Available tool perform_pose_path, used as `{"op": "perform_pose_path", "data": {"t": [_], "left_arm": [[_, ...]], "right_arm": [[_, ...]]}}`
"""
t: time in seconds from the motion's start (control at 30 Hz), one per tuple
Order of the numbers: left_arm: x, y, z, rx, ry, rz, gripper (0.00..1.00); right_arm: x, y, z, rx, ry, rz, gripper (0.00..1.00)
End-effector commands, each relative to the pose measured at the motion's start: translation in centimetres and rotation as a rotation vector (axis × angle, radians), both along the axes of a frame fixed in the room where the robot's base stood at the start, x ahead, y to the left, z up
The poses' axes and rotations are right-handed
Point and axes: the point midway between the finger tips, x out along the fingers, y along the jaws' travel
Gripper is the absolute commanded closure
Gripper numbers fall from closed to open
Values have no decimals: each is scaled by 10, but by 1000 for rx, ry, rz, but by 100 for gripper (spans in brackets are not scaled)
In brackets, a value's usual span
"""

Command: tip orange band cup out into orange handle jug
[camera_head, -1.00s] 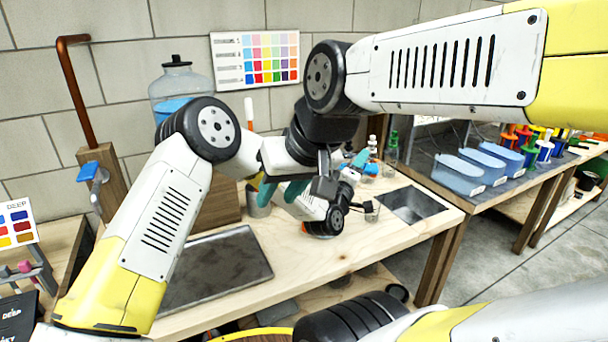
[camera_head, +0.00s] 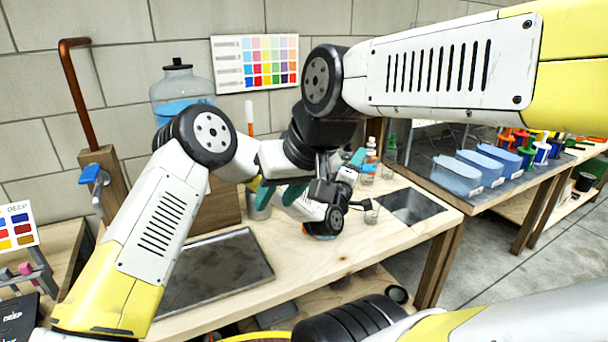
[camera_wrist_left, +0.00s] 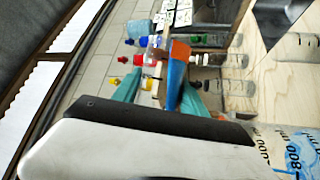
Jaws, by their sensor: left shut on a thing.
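My left gripper (camera_head: 354,162) is over the right part of the bench, with its wrist largely hiding it in the head view. In the left wrist view its teal fingers (camera_wrist_left: 158,92) are shut on what looks like the orange band cup (camera_wrist_left: 176,82), showing blue with an orange end. A clear jug with printed millilitre marks (camera_wrist_left: 285,150) is close at lower right there, probably the orange handle jug. Its handle is not clearly visible.
Small glass vessels (camera_head: 371,212) and bottles stand between. Blue bins (camera_head: 455,174) are on another bench.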

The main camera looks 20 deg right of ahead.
Motion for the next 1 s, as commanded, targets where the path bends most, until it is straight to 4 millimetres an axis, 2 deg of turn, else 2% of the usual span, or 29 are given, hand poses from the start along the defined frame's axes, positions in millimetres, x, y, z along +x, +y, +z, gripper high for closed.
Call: {"op": "perform_pose_path", "data": {"t": [1.0], "left_arm": [[7, -2, -2, -74, 32, 4, 100]], "right_arm": [[0, 0, 0, 0, 0, 0, 64]]}}
